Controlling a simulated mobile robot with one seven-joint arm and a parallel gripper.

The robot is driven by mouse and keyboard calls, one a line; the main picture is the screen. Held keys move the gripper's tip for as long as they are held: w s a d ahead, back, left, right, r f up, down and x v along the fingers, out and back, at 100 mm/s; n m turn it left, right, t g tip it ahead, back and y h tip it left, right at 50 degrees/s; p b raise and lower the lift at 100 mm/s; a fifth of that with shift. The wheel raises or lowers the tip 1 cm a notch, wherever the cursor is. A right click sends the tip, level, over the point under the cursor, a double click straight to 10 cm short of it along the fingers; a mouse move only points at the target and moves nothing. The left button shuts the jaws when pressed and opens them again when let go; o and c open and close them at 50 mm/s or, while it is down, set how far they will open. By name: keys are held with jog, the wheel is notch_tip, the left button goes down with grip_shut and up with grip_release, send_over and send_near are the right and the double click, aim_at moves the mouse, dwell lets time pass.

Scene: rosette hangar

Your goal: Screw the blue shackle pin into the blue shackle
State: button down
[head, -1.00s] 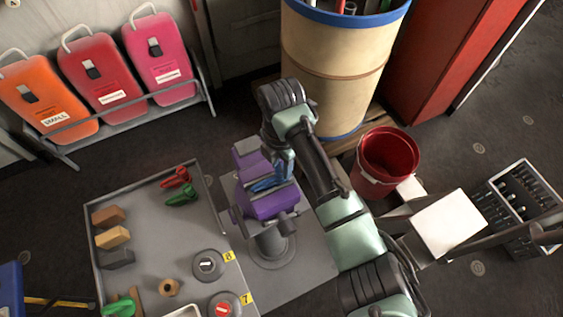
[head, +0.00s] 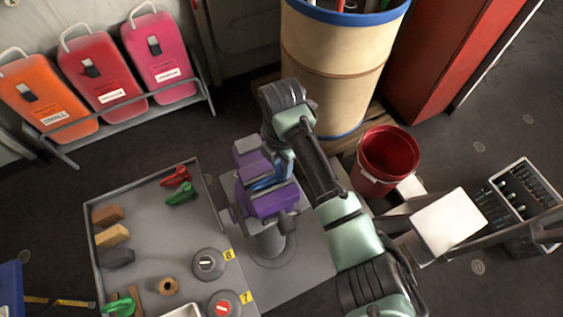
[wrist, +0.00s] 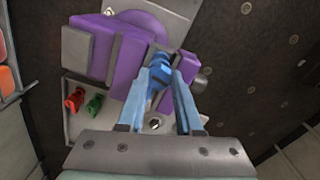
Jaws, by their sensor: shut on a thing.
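The blue shackle (head: 262,185) sits in the jaws of the purple vise (head: 268,205), partly hidden by my arm and gripper in the head view. My gripper (head: 281,178) points down over the vise from its right side. In the wrist view my gripper (wrist: 162,75) has its two pale blue fingers closed in on a darker blue piece (wrist: 158,67), which I take as the blue shackle pin. The pin lies right at the shackle and vise jaws. How far it sits in the shackle's holes cannot be told.
A grey tray table (head: 150,235) left of the vise holds a red shackle (head: 176,176), a green shackle (head: 181,195), several blocks and round discs. A red bucket (head: 386,160) and a large drum (head: 335,70) stand behind and right of my arm.

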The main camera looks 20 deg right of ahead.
jog(key=m+p, duration=0.2)
jog(key=m, duration=0.1)
jog(key=shift+s+a+r+m, duration=0.1)
jog(key=shift+r+m, duration=0.05)
jog(key=shift+m, duration=0.15)
jog(key=m+p, duration=0.2)
jog(key=m, duration=0.2)
jog(key=shift+f+m, duration=0.25)
jog(key=shift+m, duration=0.75)
jog(key=shift+p, duration=0.4)
jog(key=m+p, duration=0.1)
jog(key=m, duration=0.1)
jog(key=shift+r+m, duration=0.1)
jog(key=shift+m, duration=0.3)
jog(key=m+p, duration=0.1)
jog(key=m, duration=0.4)
jog(key=shift+m+p, duration=0.3)
jog(key=shift+m, duration=0.1)
jog(key=shift+f+m, duration=0.2)
jog(key=shift+m, duration=0.4)
